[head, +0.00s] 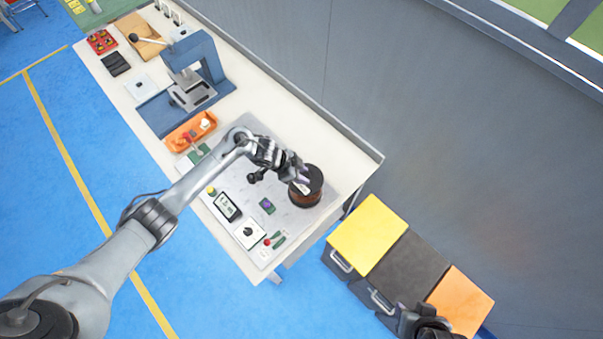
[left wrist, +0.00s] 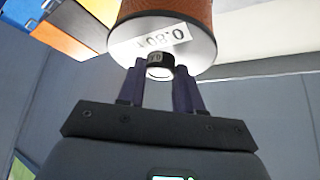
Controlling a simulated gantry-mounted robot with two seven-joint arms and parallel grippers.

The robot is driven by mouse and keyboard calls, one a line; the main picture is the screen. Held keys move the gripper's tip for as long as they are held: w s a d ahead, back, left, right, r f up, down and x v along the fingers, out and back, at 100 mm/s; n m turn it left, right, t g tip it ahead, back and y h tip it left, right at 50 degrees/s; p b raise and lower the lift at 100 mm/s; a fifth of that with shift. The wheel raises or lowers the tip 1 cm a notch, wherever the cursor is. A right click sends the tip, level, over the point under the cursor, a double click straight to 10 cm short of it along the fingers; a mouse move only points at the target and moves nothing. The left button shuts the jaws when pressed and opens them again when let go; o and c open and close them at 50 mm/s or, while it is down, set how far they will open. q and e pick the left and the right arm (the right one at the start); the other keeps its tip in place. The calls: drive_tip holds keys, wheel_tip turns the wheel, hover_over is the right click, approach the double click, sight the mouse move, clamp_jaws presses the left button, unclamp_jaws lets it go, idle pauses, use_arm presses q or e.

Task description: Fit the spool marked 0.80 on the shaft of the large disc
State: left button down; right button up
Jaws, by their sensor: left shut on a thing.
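The spool marked 0.80 (head: 312,194) has a reddish-brown winding and stands over the right part of the grey panel on the bench. In the left wrist view its winding (left wrist: 185,8) and pale end face with the 0.80 label (left wrist: 165,38) fill the top. My left gripper (head: 299,174) reaches it from the left. Its two fingers (left wrist: 158,80) are shut on the spool's short dark hub with a pale end. The large disc and its shaft cannot be made out; the spool and gripper cover that area. Part of my right gripper (head: 425,322) shows at the bottom edge, its jaws unclear.
The panel (head: 312,222) carries a display (head: 228,206), a knob switch (head: 249,233) and buttons. A dark ball knob (head: 253,178) stands close left of the gripper. An orange tray (head: 190,131) and blue press (head: 205,62) lie farther left. Yellow, dark and orange-topped cabinets (head: 367,235) stand right.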

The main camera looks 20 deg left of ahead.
use_arm(q)
drive_tip(key=shift+w+f+b, duration=0.15)
drive_tip(key=shift+f+b, duration=0.45)
drive_tip(key=shift+f, duration=0.05)
drive_tip(key=shift+f+b, duration=0.4)
drive_tip(key=shift+f, duration=0.15)
drive_tip(key=c, duration=0.7)
unclamp_jaws()
drive_tip(key=shift+o, duration=0.2)
drive_tip(key=shift+s+f, duration=0.2)
drive_tip(key=shift+f, duration=0.1)
drive_tip(key=v, duration=1.1)
drive_tip(key=shift+w+r+p, duration=0.15)
drive_tip(key=shift+w+p, duration=0.05)
drive_tip(key=shift+p, duration=0.15)
drive_tip(key=shift+s+d, duration=0.1)
